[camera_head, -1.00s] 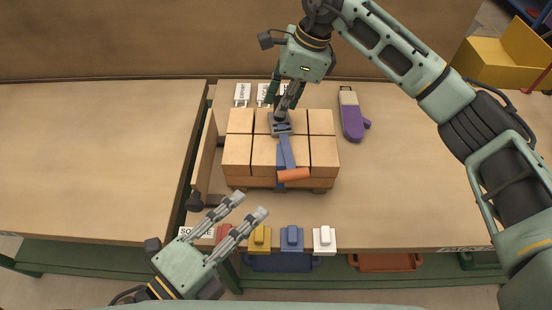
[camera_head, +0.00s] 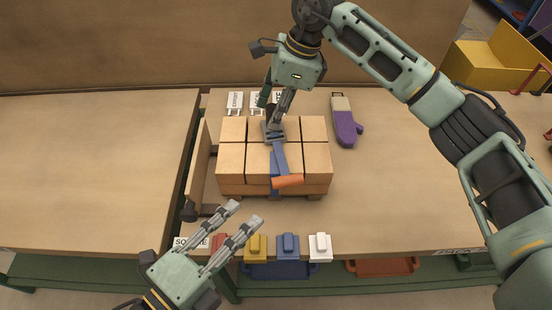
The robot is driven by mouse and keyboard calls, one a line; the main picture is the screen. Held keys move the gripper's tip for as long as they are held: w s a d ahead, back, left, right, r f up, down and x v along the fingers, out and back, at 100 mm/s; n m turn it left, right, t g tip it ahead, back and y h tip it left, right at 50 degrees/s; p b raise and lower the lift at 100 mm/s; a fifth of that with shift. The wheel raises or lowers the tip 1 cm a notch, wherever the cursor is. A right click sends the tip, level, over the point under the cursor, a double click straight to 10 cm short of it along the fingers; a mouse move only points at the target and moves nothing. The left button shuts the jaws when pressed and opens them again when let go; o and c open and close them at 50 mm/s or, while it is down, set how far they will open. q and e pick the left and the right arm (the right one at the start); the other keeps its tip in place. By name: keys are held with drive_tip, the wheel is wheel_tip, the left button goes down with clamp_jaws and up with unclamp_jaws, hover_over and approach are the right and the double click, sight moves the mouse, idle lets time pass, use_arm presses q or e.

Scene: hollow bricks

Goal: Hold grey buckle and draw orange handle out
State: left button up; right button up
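The grey buckle (camera_head: 273,136) sits on top of a strapped stack of tan bricks (camera_head: 232,160). My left gripper (camera_head: 244,214) is open and empty, in front of the stack's left side, apart from the handle.
A purple mitt (camera_head: 346,124) lies right of the stack. Small red, yellow (camera_head: 255,247), blue (camera_head: 288,246) and white (camera_head: 320,246) blocks line the front edge. An upright board (camera_head: 199,165) stands left of the stack. White tags (camera_head: 235,102) lie behind. The table's right side is clear.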

drive_tip(key=v, duration=1.2)
drive_tip(key=shift+f, duration=0.1)
